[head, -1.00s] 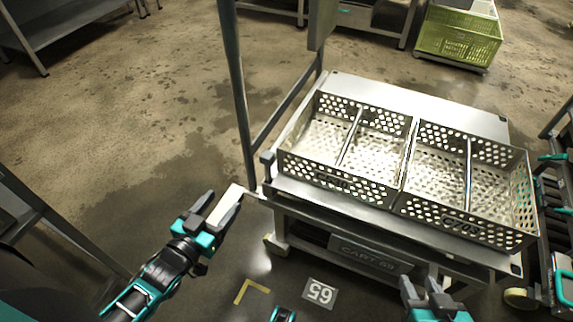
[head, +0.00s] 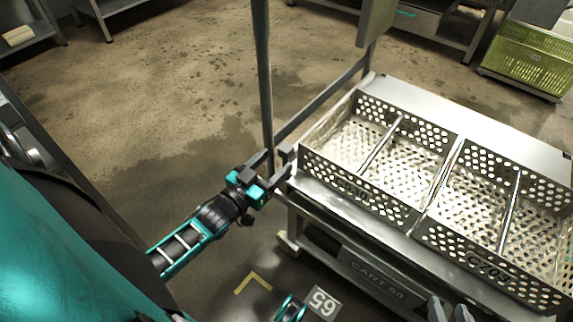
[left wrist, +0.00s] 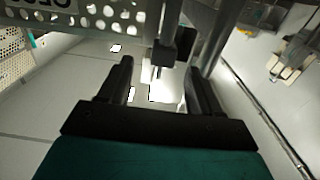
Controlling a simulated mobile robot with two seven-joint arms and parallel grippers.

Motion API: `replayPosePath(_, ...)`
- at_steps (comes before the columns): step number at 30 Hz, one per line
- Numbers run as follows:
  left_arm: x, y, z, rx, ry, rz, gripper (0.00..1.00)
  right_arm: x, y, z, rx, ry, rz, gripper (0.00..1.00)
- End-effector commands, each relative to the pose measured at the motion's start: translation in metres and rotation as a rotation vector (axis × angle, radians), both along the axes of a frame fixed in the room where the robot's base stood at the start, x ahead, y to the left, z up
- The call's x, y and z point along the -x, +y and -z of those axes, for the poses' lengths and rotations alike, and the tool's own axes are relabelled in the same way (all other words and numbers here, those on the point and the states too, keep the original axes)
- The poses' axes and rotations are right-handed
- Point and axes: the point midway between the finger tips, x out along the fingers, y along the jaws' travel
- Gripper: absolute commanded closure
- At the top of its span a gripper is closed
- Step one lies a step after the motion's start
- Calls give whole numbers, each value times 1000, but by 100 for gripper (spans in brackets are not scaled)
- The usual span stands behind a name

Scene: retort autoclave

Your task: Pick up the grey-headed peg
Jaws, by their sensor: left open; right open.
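A small dark grey block, seemingly the head of the grey-headed peg (head: 287,153), stands at the near left corner of the steel cart. In the left wrist view the dark block (left wrist: 180,46) shows just beyond the fingertips, nearer the right finger, with a thin pale shaft below it. My left gripper (head: 271,174) is open and empty, right by the cart corner, and it also shows in the left wrist view (left wrist: 160,72). I cannot tell whether a finger touches the block. My right gripper (head: 449,311) is open at the bottom edge, partly cut off, in front of the cart.
The cart (head: 440,89) carries two perforated steel baskets, the left one (head: 352,190) close to my left gripper. A grey upright post (head: 263,80) rises behind the gripper. A green crate (head: 530,58) stands far right. Floor to the left is open.

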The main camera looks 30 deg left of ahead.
Motion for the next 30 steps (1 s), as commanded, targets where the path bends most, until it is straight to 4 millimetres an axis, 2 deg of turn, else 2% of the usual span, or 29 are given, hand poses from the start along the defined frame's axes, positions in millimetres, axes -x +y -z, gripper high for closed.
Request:
replayPosePath(5,-13,-1,1,-1,-2,1,36,0,0,4,0,0,0,57)
replayPosePath(12,-48,1,3,-1,-2,1,36,0,0,17,1,0,1,57)
replayPosePath(15,-58,0,2,0,-1,1,36,0,0,19,1,1,1,57)
replayPosePath(23,-60,-1,2,0,1,1,36,0,-1,19,1,1,2,57)
replayPosePath(30,-60,-1,2,0,1,1,57,0,-1,19,1,1,2,57)
